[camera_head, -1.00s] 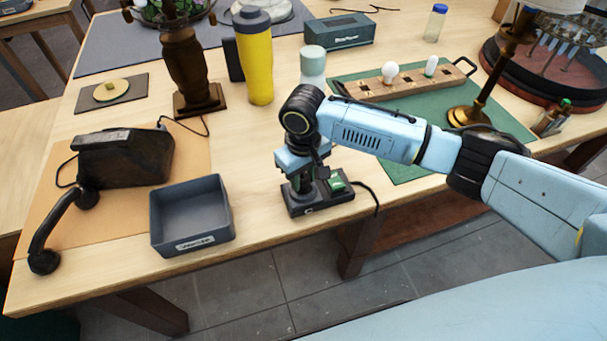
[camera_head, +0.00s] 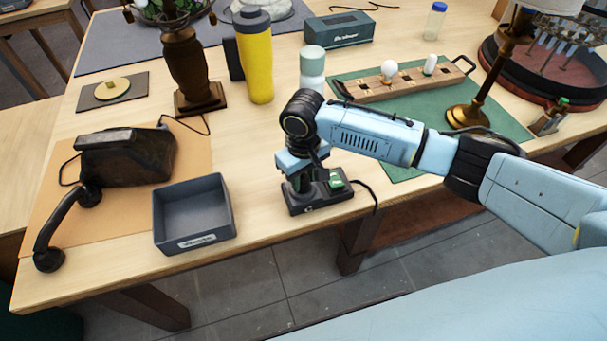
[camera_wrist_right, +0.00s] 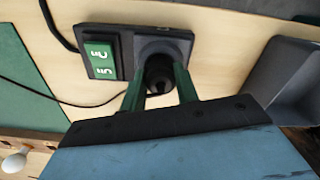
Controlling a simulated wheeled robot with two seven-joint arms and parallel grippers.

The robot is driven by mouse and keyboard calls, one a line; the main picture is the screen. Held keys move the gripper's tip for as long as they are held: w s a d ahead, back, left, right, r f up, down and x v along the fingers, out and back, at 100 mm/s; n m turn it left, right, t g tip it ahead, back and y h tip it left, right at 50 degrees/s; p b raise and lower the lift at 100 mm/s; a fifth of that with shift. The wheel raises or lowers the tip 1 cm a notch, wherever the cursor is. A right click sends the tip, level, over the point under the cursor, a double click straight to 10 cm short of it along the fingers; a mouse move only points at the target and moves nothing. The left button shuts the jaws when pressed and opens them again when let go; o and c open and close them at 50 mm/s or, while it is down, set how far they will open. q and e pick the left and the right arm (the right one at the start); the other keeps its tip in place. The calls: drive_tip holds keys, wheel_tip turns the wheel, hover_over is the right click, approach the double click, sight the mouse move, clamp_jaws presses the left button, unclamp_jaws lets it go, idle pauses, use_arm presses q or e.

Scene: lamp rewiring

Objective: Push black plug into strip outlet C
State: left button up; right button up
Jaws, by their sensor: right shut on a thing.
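The black plug (camera_wrist_right: 159,70) is between the two green fingers of my right gripper (camera_wrist_right: 162,90) in the right wrist view, and the gripper is shut on it. The plug is over the round socket in the grey square face of the power strip (camera_wrist_right: 172,40); whether it is fully seated I cannot tell. In the head view my right gripper (camera_head: 298,186) points down onto the strip (camera_head: 318,207), and the plug is hidden there. A green switch (camera_wrist_right: 99,60) sits beside the socket. I cannot read an outlet letter. My left gripper is not in view.
The strip lies near the table's front edge, with a black cord (camera_head: 370,190) at its right. A grey tray (camera_head: 193,242) and a black telephone (camera_head: 125,158) are to the left.

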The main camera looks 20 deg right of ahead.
drive_tip(key=shift+f, duration=0.25)
drive_tip(key=o, duration=1.1)
drive_tip(key=shift+c, duration=0.2)
wheel_tip(320, 180, up, 7)
drive_tip(key=p, duration=0.9)
drive_tip(key=shift+r, duration=0.1)
